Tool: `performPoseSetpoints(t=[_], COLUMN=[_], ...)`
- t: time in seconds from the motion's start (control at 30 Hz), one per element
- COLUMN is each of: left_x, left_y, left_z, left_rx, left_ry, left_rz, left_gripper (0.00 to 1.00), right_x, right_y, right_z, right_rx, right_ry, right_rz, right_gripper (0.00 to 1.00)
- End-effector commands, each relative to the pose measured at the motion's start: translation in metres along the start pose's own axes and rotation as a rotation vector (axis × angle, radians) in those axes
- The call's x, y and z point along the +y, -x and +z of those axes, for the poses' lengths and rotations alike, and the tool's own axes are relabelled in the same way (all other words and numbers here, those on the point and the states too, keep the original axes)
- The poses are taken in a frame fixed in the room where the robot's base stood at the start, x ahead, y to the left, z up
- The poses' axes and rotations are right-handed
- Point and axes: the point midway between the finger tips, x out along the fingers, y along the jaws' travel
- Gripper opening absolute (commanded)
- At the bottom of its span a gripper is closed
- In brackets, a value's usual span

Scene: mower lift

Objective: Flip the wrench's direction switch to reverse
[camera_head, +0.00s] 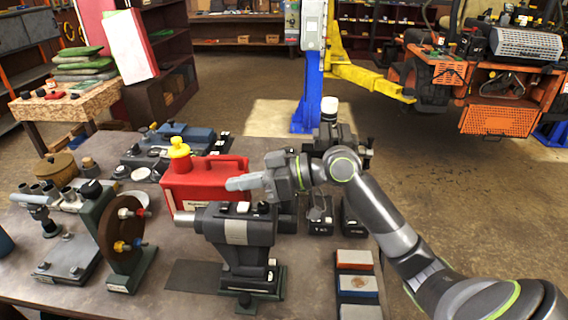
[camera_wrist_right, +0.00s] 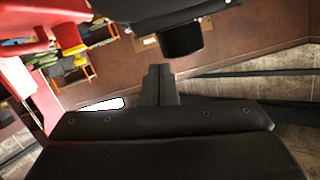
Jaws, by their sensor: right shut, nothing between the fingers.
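The wrench (camera_head: 236,229) looks like a grey and black power tool standing upright on the bench, its metal nose pointing left. I cannot make out its direction switch. My right gripper (camera_head: 240,183) is just above and behind the wrench's body in the head view, in front of the red can; I cannot tell whether it touches either. Its fingers (camera_wrist_right: 161,84) are shut and empty in the right wrist view. A black rounded part (camera_wrist_right: 182,38) hangs at the top of that view, and I cannot tell what it belongs to. My left gripper is not in view.
A red can (camera_head: 203,180) with a yellow cap stands behind the wrench. A wheel stand (camera_head: 124,248) is left of it. Colored blocks (camera_head: 356,284) lie at the bench's right edge. Chargers or small black devices (camera_head: 320,222) stand right of the wrench. An orange mower (camera_head: 505,100) is far behind.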

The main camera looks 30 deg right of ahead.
Motion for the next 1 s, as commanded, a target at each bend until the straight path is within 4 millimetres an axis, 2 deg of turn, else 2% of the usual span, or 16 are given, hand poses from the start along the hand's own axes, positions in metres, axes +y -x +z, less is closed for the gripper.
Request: performPoseSetpoints(t=[0.03,0.07,0.1,0.2,1.0], left_x=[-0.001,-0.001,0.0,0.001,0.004], left_y=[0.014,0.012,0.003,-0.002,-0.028], left_z=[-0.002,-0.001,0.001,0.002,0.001], left_rx=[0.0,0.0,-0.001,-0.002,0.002], left_ry=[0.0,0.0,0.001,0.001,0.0], left_rz=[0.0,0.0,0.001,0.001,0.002], left_gripper=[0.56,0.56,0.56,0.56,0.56], right_x=[-0.002,-0.001,0.001,0.001,-0.002], right_y=[0.003,0.004,0.009,0.019,0.091], right_z=[-0.018,-0.018,-0.01,-0.01,-0.012], right_rx=[0.005,0.004,0.001,0.002,0.004], right_ry=[0.003,0.003,0.004,0.006,0.005], right_rz=[0.002,0.005,0.008,0.007,0.002], right_gripper=[0.0,0.0,0.0,0.0,0.0])
